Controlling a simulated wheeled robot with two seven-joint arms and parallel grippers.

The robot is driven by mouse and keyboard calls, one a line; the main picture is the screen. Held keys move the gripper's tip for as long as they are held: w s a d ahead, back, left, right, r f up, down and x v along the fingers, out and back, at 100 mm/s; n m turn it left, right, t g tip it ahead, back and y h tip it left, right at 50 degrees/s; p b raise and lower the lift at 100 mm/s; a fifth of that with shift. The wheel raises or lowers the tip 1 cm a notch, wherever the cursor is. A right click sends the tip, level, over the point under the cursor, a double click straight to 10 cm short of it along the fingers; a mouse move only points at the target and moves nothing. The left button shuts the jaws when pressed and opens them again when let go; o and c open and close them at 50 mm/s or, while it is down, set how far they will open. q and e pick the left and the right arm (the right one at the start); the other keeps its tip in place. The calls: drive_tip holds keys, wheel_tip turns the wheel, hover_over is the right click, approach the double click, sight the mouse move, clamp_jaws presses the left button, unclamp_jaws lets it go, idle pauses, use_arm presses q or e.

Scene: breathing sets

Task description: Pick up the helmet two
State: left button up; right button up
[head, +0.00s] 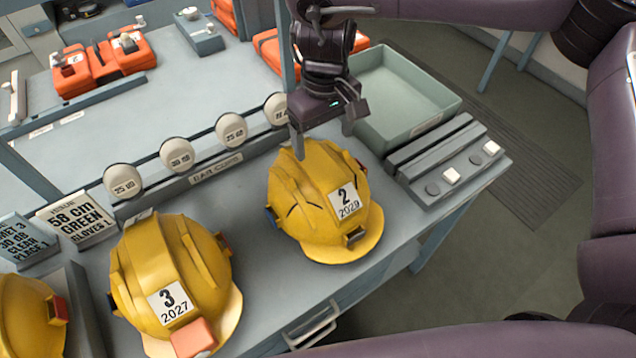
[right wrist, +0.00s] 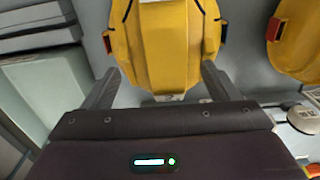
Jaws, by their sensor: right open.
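The helmet two (head: 312,210) is yellow, with a white label reading "2 2029". It stands on the grey table, right of the helmet labelled 3. My right gripper (head: 322,140) is above its rear edge, with its two fingers apart and pointing down. In the right wrist view the yellow shell of helmet two (right wrist: 165,45) lies ahead of and between the open fingers of my right gripper (right wrist: 160,82). Nothing is held. Whether a finger touches the shell cannot be told. My left gripper is not in view.
Helmet three (head: 170,270) stands to the left, with another yellow helmet (head: 28,315) at the left edge. A row of round ear cups (head: 177,154) runs behind. A green tray (head: 405,100) and a grey block with buttons (head: 445,165) stand to the right.

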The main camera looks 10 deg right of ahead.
sight(318, 164)
drive_tip(key=f, duration=0.1)
drive_tip(key=f+p, duration=0.1)
drive_tip(key=f, duration=0.1)
drive_tip(key=a+f+p, duration=0.1)
drive_tip(key=f, duration=0.1)
drive_tip(key=shift+f, duration=0.7)
drive_tip(key=shift+c, duration=0.3)
drive_tip(key=shift+r, duration=0.1)
drive_tip(key=c, duration=1.7)
